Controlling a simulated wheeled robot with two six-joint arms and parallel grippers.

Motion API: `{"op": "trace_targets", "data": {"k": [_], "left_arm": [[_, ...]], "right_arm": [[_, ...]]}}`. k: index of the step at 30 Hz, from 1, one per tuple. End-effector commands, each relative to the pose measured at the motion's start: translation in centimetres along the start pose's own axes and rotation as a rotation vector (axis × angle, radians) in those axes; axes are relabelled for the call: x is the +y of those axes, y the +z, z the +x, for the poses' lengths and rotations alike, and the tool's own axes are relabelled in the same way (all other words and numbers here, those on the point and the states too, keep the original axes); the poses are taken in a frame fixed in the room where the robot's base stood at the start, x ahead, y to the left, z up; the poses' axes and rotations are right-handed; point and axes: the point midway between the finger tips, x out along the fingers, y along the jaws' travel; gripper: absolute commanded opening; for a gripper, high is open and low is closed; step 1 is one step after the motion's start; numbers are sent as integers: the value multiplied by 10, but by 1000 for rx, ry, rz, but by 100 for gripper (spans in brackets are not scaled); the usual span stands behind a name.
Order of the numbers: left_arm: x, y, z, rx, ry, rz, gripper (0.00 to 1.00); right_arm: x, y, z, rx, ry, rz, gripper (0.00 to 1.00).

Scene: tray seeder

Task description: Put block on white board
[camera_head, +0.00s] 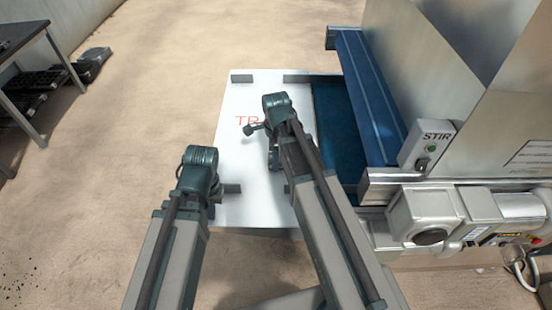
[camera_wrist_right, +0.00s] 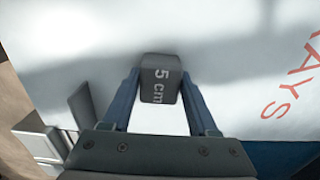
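The white board (camera_head: 233,150) lies beside the machine with partly covered red lettering; it also fills much of the right wrist view (camera_wrist_right: 220,30). The block (camera_wrist_right: 159,80) is dark grey and marked "5 cm". It sits between the fingertips of my right gripper (camera_wrist_right: 160,88), which look shut on its two sides. My right gripper (camera_head: 273,160) is over the board in the head view, where its arm hides the block. I cannot tell whether the block touches the board. My left gripper (camera_head: 212,200) is at the board's near left corner; its fingers are unclear.
Dark pieces sit at the board's edges, at the far left (camera_head: 242,78), far middle (camera_head: 296,78) and near left (camera_head: 232,188). The machine with a blue panel (camera_head: 370,100) and a "STIR" switch box (camera_head: 425,145) stands on the right. A table (camera_head: 25,35) is at far left.

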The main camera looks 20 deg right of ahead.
Motion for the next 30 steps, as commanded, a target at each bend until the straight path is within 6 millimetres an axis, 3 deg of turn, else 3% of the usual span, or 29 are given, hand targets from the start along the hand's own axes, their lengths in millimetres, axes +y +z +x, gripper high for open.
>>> {"op": "trace_targets", "data": {"k": [1, 4, 17, 23, 30], "left_arm": [[0, 0, 0, 0, 0, 0, 0], [0, 0, 0, 0, 0, 0, 0], [0, 0, -5, 0, 0, 0, 0], [-2, 1, -22, 0, 0, 0, 0], [-5, 3, -57, 0, 0, 0, 0]], "right_arm": [[0, 0, 0, 0, 0, 0, 70], [0, 0, 0, 0, 0, 0, 86], [0, 0, -5, 0, 0, 0, 86], [0, 0, -22, 0, 0, 0, 86], [0, 0, -57, 0, 0, 0, 86]]}}
